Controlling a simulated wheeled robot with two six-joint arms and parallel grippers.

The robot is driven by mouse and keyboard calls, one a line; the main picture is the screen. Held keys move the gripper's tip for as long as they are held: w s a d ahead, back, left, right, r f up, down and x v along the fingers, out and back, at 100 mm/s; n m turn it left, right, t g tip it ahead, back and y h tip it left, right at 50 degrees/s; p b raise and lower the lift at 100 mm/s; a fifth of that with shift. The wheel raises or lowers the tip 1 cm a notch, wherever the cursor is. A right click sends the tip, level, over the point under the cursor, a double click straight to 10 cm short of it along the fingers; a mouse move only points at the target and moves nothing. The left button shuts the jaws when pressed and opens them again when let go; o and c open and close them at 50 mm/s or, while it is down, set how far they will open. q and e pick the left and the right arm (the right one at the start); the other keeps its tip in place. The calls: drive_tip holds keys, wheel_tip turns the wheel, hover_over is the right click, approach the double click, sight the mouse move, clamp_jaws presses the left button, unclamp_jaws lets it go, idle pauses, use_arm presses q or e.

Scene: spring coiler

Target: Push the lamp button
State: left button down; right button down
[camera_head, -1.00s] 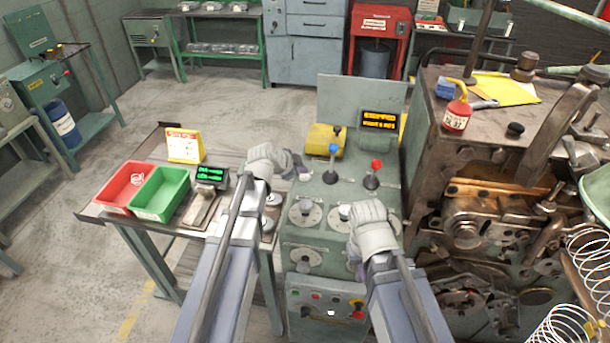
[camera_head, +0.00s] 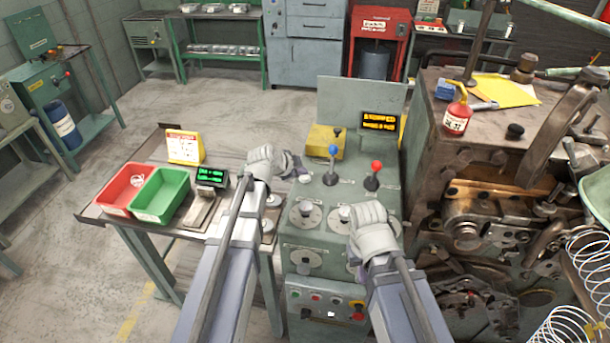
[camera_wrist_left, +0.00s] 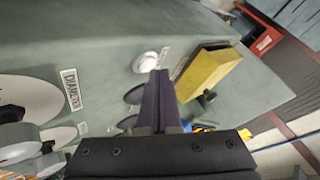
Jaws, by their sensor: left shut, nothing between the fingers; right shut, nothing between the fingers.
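A white round button (camera_wrist_left: 150,62) with a small label beside it, too small to read, sits on the green console; I cannot confirm that it is the lamp button. In the head view a small pale knob (camera_head: 304,178) shows at the console's left edge, probably the same one. My left gripper (camera_head: 296,166) is shut and empty close to it. In the left wrist view its dark fingertips (camera_wrist_left: 160,76) point at the button's lower edge; I cannot tell whether they touch. My right gripper (camera_head: 358,268) is shut over the console's front dials, its fingers mostly hidden behind its own wrist.
The console (camera_head: 322,222) carries a blue-knobbed lever (camera_head: 332,151), a red-knobbed lever (camera_head: 374,167), dials and a lit display (camera_head: 380,121). A yellow box (camera_wrist_left: 207,73) stands beside the button. Red (camera_head: 103,204) and green (camera_head: 137,210) trays are on the left table.

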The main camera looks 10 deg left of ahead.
use_arm(q)
wheel_tip(320, 180, up, 6)
drive_tip(key=p, duration=0.6)
idle(0.4)
drive_tip(key=shift+f, duration=0.1)
